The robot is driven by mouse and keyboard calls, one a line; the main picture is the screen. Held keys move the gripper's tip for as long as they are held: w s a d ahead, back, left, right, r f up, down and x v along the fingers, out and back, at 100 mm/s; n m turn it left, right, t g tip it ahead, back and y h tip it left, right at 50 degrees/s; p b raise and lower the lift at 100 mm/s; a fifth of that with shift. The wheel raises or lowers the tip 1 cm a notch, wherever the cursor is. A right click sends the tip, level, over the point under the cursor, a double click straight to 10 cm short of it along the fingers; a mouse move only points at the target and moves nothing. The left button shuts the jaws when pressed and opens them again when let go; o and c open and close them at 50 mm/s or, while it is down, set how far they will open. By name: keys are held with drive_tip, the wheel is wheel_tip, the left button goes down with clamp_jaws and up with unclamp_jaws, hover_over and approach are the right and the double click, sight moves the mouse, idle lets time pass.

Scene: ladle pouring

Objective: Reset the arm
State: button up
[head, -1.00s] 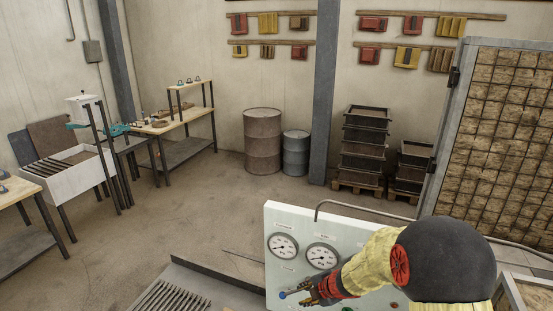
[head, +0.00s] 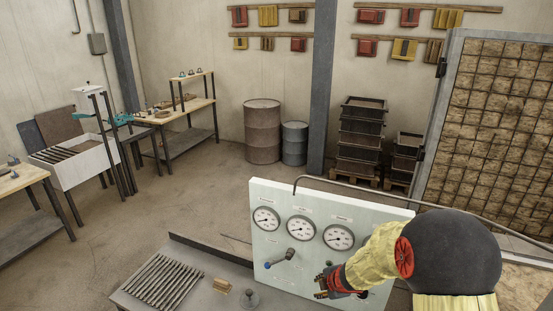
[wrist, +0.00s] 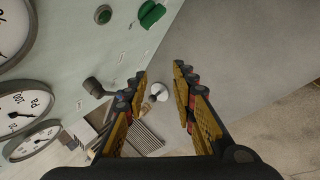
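My gripper (head: 322,284) is in front of the lower middle of a pale control panel (head: 262,198), at the end of my arm in its yellow sleeve. In the wrist view, my gripper (wrist: 160,78) has its two yellow-padded fingers spread apart, with nothing held between them. A dark lever with a blue end (head: 284,256) sits on the panel to the left of my gripper and is apart from it. Its dark hub (wrist: 94,88) shows left of the fingers in the wrist view. Several round gauges (head: 301,228) line the panel above.
A grey surface before the panel bears a slatted grate (head: 167,284), a small brass-coloured block (head: 222,286) and a grey round piece with a knob (head: 250,297). A pipe (head: 380,192) runs over the panel's top. Drums (head: 262,133) and stacked crates (head: 362,125) stand far back.

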drive_tip(key=s+d+r+m+g+h+b, duration=0.1)
drive_tip(key=s+d+r+m+h, duration=0.2)
drive_tip(key=s+d+m, duration=0.3)
drive_tip(key=s+d+r+m+g+h+b, duration=0.1)
drive_tip(key=s+d+r+m+h+b, duration=0.15)
drive_tip(key=s+d+m, duration=0.4)
drive_tip(key=s+a+r+m+y+b, duration=0.1)
drive_tip(key=s+a+r+m+b, duration=0.1)
drive_tip(key=s+b, duration=0.2)
drive_tip(key=s+a+r+m+t+y+b, duration=0.1)
drive_tip(key=s+a+r+m+b, duration=0.1)
drive_tip(key=s, duration=0.9)
drive_tip(key=s+a+r+m+y+b, duration=0.1)
drive_tip(key=s+a+r+m+b, duration=0.2)
drive_tip(key=s+b, duration=0.3)
drive_tip(key=shift+s+a+m, duration=0.55)
drive_tip(key=shift+s+a, duration=0.2)
drive_tip(key=shift+s, duration=0.45)
drive_tip(key=shift+w, duration=0.1)
